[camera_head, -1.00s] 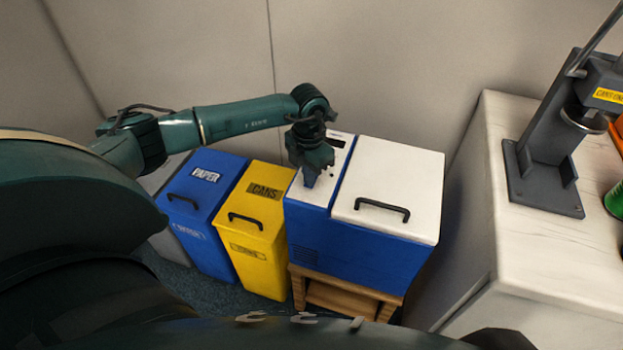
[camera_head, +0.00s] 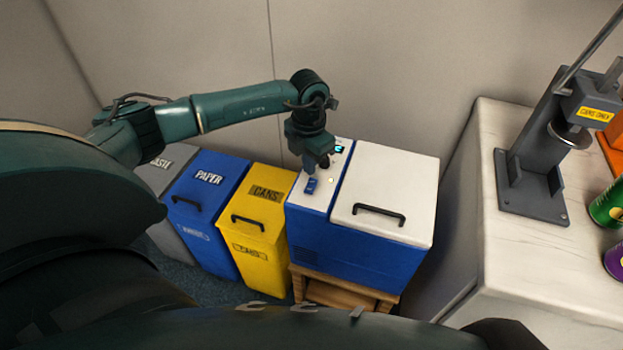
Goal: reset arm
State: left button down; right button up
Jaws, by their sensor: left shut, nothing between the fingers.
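My left arm reaches in from the left. My left gripper (camera_head: 310,182) points down at the white top of the blue-and-white box (camera_head: 385,180). Its fingers are shut and empty, close above a small blue part (camera_head: 311,186) on the narrow left panel; whether they touch it I cannot tell. A small lit display (camera_head: 339,149) shows on that panel just behind the gripper. The box's white lid with a black handle is closed. My right gripper does not show.
A yellow cans bin (camera_head: 262,215), a blue paper bin (camera_head: 207,185) and a grey bin (camera_head: 172,165) stand left of the box. At right, a marble-topped counter (camera_head: 510,245) carries a grey can press (camera_head: 535,170), a green can (camera_head: 606,206) and a purple can (camera_head: 615,258).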

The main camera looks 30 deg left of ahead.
pick_arm(q)
jog(key=shift+r, duration=0.55)
jog(key=shift+d, duration=0.1)
